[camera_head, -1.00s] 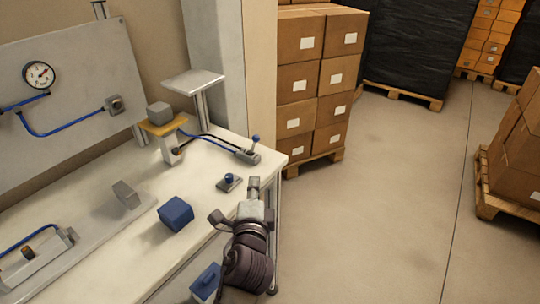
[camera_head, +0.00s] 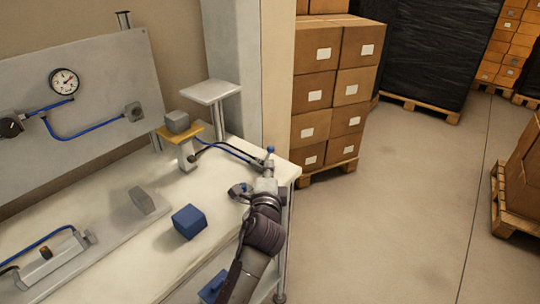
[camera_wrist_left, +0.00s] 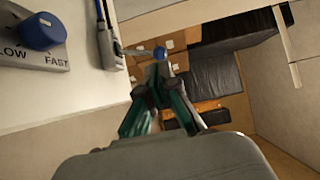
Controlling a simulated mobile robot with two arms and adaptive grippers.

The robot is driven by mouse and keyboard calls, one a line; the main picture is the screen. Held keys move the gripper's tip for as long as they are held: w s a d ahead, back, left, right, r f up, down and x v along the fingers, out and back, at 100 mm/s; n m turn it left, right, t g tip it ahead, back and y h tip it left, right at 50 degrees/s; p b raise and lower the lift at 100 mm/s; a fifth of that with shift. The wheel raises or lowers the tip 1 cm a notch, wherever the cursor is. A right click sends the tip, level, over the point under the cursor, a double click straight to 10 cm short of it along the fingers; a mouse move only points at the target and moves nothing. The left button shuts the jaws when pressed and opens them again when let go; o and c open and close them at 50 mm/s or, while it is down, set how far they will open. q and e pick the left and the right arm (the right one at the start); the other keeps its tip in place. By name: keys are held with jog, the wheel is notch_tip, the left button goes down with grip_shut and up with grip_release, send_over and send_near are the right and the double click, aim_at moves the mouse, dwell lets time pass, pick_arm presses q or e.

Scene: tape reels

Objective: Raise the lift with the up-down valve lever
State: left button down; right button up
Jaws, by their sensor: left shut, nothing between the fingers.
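The valve lever (camera_head: 270,150) has a blue ball knob and stands at the bench's right end. In the left wrist view the blue ball (camera_wrist_left: 160,53) shows just beyond my fingertips; I cannot tell if they touch. The valve body lies along the bench edge and is partly hidden by my gripper in the head view. My left gripper (camera_head: 265,178) is shut and empty, close in front of the lever. The lift (camera_head: 187,152) has a yellow plate bearing a grey block (camera_head: 177,121). My right gripper is out of view.
A blue speed knob (camera_wrist_left: 42,30) marked SLOW and FAST sits left of my gripper. A blue cube (camera_head: 189,221) lies on the white bench (camera_head: 185,188). A grey raised stand (camera_head: 210,92) rises behind the lift.

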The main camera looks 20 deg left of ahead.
aim_at(270, 152)
pick_arm(q)
jog(key=shift+x, duration=2.35)
